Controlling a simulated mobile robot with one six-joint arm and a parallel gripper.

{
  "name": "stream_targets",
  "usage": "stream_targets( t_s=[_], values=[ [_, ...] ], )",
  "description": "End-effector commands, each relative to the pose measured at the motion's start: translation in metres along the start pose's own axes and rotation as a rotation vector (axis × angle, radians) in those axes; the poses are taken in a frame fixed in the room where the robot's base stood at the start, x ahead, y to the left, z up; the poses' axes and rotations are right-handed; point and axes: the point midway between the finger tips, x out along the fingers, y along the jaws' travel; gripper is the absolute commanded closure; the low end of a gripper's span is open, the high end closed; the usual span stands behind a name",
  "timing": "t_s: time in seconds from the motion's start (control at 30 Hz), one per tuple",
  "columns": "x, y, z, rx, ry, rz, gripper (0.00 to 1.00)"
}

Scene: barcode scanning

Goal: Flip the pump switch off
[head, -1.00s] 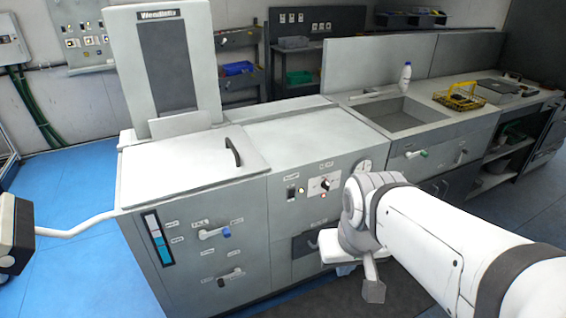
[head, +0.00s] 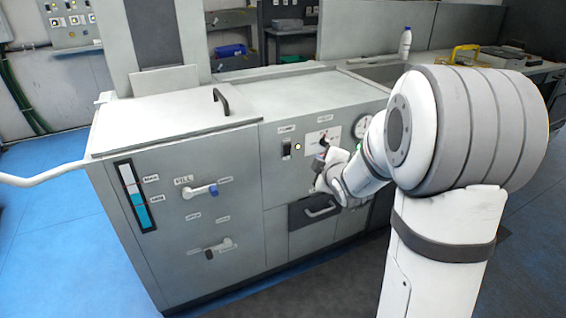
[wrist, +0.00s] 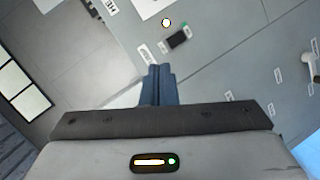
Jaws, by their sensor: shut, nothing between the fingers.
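A small black rocker switch (head: 286,150) sits on the grey front panel of the machine, under a white label too small to read. A lit yellowish lamp (head: 298,146) is just right of it. In the wrist view the switch (wrist: 178,38) lies just beyond and slightly right of my gripper (wrist: 160,70), with the lamp (wrist: 166,22) above it. My gripper's blue-grey fingers are together and empty. They appear apart from the switch, though the depth gap is hard to judge. In the head view my wrist is low and right of the switch, and the fingertips are hard to make out.
A white plate with a selector knob (head: 323,140) and a round gauge (head: 362,126) are right of the switch. A drawer handle (head: 320,211) is below. The machine's top has a black-handled lid (head: 180,132).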

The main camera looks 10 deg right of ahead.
Motion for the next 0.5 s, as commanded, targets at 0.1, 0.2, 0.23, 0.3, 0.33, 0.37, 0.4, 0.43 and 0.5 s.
stream_targets(
  t_s=[0.1, 0.2, 0.23, 0.3, 0.33, 0.37, 0.4, 0.43, 0.5],
  values=[
    [0.043, -0.043, 0.019, -0.165, 0.126, 0.118, 1.00],
    [0.060, -0.061, 0.024, -0.277, 0.215, 0.219, 1.00],
    [0.064, -0.066, 0.026, -0.303, 0.236, 0.247, 1.00],
    [0.069, -0.074, 0.028, -0.353, 0.276, 0.302, 1.00],
    [0.071, -0.077, 0.029, -0.368, 0.289, 0.322, 1.00],
    [0.072, -0.079, 0.029, -0.383, 0.300, 0.340, 1.00],
    [0.073, -0.081, 0.029, -0.397, 0.313, 0.358, 1.00],
    [0.073, -0.082, 0.029, -0.406, 0.319, 0.368, 1.00],
    [0.073, -0.082, 0.029, -0.417, 0.328, 0.385, 1.00]
  ],
)
